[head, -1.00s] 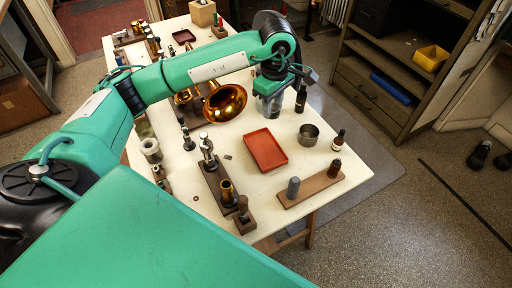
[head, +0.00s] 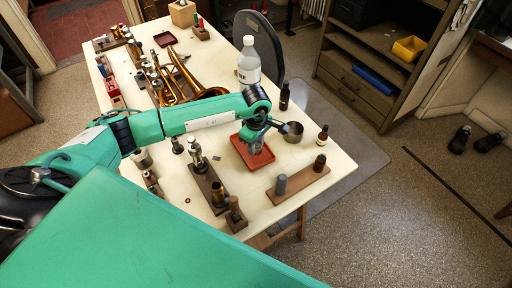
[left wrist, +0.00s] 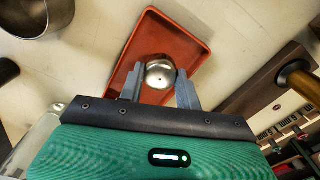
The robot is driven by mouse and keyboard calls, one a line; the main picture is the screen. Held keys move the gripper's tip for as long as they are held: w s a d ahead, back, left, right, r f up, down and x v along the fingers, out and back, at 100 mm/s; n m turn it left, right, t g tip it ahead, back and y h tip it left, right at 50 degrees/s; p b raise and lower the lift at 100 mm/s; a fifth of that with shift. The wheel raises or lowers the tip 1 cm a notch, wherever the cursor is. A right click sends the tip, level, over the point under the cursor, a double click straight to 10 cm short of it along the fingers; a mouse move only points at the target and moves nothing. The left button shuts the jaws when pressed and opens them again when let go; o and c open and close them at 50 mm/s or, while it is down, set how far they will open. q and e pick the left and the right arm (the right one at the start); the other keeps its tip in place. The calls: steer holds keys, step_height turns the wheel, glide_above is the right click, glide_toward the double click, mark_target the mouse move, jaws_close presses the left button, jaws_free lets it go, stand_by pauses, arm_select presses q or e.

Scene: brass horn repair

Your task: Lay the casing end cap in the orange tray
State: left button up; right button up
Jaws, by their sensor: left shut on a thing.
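The orange tray (head: 259,162) lies on the white worktable, partly hidden by my arm in the head view. It also shows in the left wrist view (left wrist: 190,48). My left gripper (head: 258,143) is over the tray. In the left wrist view its fingers (left wrist: 159,84) are shut on the casing end cap (left wrist: 160,71), a small silvery domed round piece. The cap appears over the tray's floor. I cannot tell whether it touches the tray. My right gripper is not in view.
A metal cup (head: 292,132) stands close right of the tray. A wooden strip (head: 298,186) with two upright pieces lies in front, and a dark block with valve parts (head: 208,186) to the left.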

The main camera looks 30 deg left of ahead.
mark_target(256, 146)
arm_select(q)
step_height(256, 146, down, 2)
steer(key=shift+f, duration=0.5)
steer(key=o, duration=1)
steer(key=shift+c, duration=0.2)
steer(key=shift+r, duration=0.15)
